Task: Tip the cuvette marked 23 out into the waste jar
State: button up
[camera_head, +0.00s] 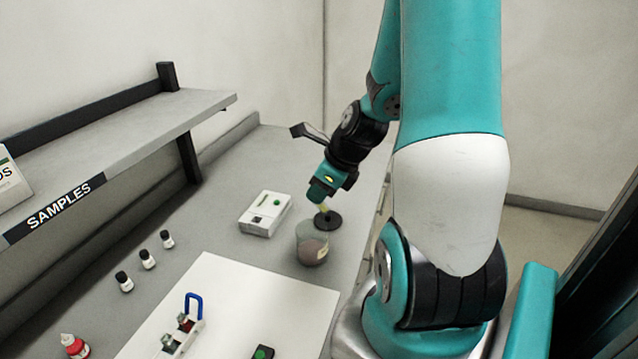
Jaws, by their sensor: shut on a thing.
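My gripper (324,198) is at the end of my arm, in the middle of the head view, above and just behind the waste jar. It is shut on a small cuvette with yellowish contents (323,207), only partly visible below the jaws. Its number cannot be read, and its exact tilt is too small to tell. The waste jar (312,246) is a clear, wide jar with brownish contents and a pale label, standing on the grey bench. A black round disc (328,221) shows right behind the jar, below the gripper.
A white instrument (265,213) stands left of the jar. Several small dark-capped bottles (147,259) stand farther left. A white mat (245,290) in front carries a rack with a blue handle (194,304) and a green-buttoned black box (262,353). A SAMPLES shelf (130,130) overhangs the left.

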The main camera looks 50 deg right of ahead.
jog(key=shift+w+a+g+h+p, duration=0.15)
jog(key=shift+g+h+p, duration=0.35)
jog(key=shift+g+p, duration=1.3)
jog(key=shift+w+f+g+h+p, duration=0.2)
jog(key=shift+f+g+h+p, duration=0.4)
jog(key=shift+g+p, duration=0.65)
jog(key=shift+w+a+r+g+h+p, duration=0.1)
jog(key=shift+w+g+h+p, duration=0.15)
jog(key=shift+g+p, duration=0.6)
jog(key=shift+w+g+h+p, duration=0.1)
jog(key=shift+g+h+p, duration=0.15)
jog(key=shift+g+p, duration=0.6)
jog(key=g, duration=0.1)
jog(key=g+h, duration=0.1)
jog(key=g, duration=0.1)
jog(key=shift+w+a, duration=0.1)
jog(key=shift+w, duration=0.2)
jog(key=shift+g+h, duration=0.3)
jog(key=shift+g, duration=0.35)
jog(key=shift+f+b, duration=0.2)
jog(key=shift+b, duration=0.2)
